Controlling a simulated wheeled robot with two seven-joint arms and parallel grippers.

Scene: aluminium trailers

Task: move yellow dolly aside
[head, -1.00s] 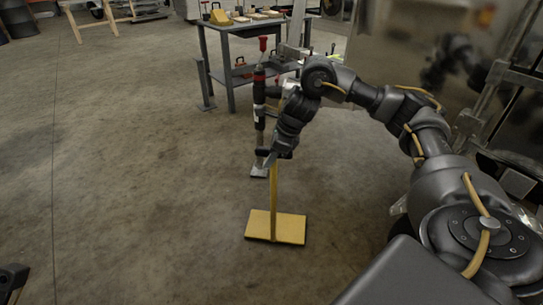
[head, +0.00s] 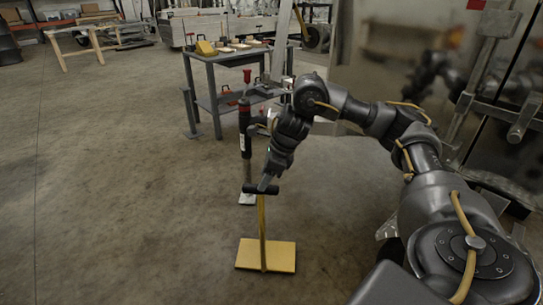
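The yellow dolly (head: 266,255) stands upright on the concrete floor near the bottom middle of the head view. It has a flat yellow base, a thin yellow pole and a dark crossbar handle at the top. My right gripper (head: 267,186) is at the handle, its fingers closed around it as far as I can see; the dark fingers partly blend with the dark bar. My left gripper is out of view.
A red and black tool on a stand (head: 245,145) is just behind the dolly. A grey workbench (head: 224,78) with tools is farther back. A reflective metal trailer wall (head: 390,75) is at right. The floor at left is clear.

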